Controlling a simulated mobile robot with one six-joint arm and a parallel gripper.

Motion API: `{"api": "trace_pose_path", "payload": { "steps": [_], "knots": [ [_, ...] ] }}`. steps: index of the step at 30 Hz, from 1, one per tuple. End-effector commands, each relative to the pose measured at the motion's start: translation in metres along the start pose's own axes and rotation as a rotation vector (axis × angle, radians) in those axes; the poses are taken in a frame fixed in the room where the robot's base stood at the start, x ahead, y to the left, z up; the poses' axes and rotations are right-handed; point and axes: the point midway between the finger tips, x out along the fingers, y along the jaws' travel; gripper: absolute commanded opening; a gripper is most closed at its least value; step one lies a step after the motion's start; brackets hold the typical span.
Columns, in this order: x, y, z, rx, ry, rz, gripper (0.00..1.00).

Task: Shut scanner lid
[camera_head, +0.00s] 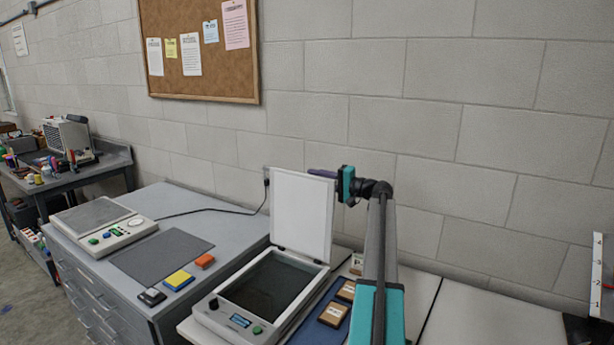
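The flatbed scanner (226,324) stands on the light counter at the lower middle, with its dark glass showing. Its white lid (301,215) stands up almost vertical from the back edge, hinged at its bottom. My gripper (322,173) is at the lid's upper right corner, with my arm rising from the lower right. A dark finger lies across the top right corner of the lid. I cannot tell whether it touches the lid, and the gap between the fingers is not visible.
Small brown boxes (333,313) lie on a blue mat right of the scanner. A block wall stands behind.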

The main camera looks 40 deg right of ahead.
Motion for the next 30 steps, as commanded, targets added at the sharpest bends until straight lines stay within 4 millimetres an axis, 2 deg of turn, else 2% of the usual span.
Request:
{"api": "trace_pose_path", "payload": {
  "steps": [3,9,21,26,30],
  "knots": [
    [0.017,-0.001,-0.001,0.000,-0.001,0.000,0.26],
    [0.034,-0.001,-0.001,0.000,0.001,0.000,0.26],
    [0.038,0.000,-0.001,0.000,0.002,0.000,0.26],
    [0.038,0.000,-0.001,0.000,0.002,0.001,0.01],
    [0.037,0.001,-0.001,0.000,0.002,0.001,0.00]
  ]
}}
